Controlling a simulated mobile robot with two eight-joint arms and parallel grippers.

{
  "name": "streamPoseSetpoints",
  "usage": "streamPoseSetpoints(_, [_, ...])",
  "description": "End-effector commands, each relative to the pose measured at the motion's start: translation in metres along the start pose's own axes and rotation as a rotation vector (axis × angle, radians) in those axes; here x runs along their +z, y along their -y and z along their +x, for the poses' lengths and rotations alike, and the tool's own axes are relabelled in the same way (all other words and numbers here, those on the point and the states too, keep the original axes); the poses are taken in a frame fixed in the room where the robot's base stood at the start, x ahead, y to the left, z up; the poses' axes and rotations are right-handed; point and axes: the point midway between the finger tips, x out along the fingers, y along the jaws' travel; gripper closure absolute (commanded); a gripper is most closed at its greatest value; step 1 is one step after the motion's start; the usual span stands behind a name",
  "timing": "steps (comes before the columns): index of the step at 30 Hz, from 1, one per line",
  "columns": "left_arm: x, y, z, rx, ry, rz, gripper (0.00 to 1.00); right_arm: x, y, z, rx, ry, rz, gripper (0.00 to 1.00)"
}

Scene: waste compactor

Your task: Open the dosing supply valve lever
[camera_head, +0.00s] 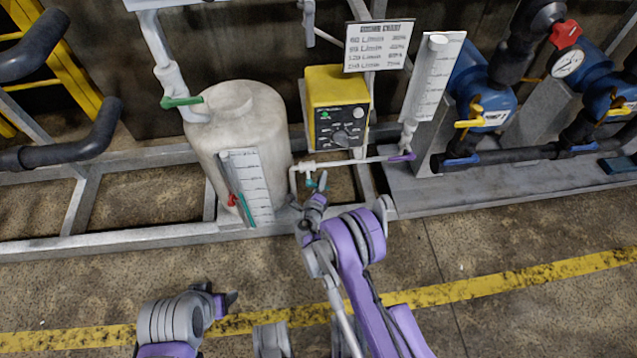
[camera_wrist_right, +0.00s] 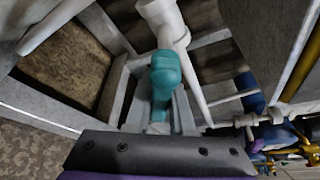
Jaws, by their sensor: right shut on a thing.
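A teal valve lever (camera_head: 321,181) sits on the white pipe (camera_head: 294,178) below the yellow dosing pump (camera_head: 337,106). My right gripper (camera_head: 317,198) is at this lever and shut on it. The fingers hide part of the lever in the head view. In the right wrist view the rounded teal lever (camera_wrist_right: 164,78) rises from behind the dark finger (camera_wrist_right: 155,153), with a white pipe fitting (camera_wrist_right: 163,20) above it. My left gripper (camera_head: 228,299) is low at the left, away from the equipment; its jaw opening is unclear.
A white tank (camera_head: 237,125) with a green lever (camera_head: 181,102) on top stands left of the pump. A purple lever (camera_head: 402,157) is right of it. Blue pumps (camera_head: 484,100) with yellow levers stand at the right. A grey frame rail (camera_head: 130,243) runs along the front; the floor before it is clear.

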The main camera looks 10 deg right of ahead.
Motion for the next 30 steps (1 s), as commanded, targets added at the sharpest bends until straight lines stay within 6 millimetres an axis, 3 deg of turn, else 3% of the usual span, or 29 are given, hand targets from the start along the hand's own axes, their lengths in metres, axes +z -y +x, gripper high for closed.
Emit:
streamPoseSetpoints(15, [0.0,0.0,0.002,0.0,0.0,0.0,0.39,0.004,0.02,-0.002,-0.161,-0.001,-0.387,1.0])
streamPoseSetpoints(30, [0.0,0.0,0.002,0.0,0.0,0.0,0.39,0.006,0.026,-0.003,-0.212,-0.001,-0.512,1.0])
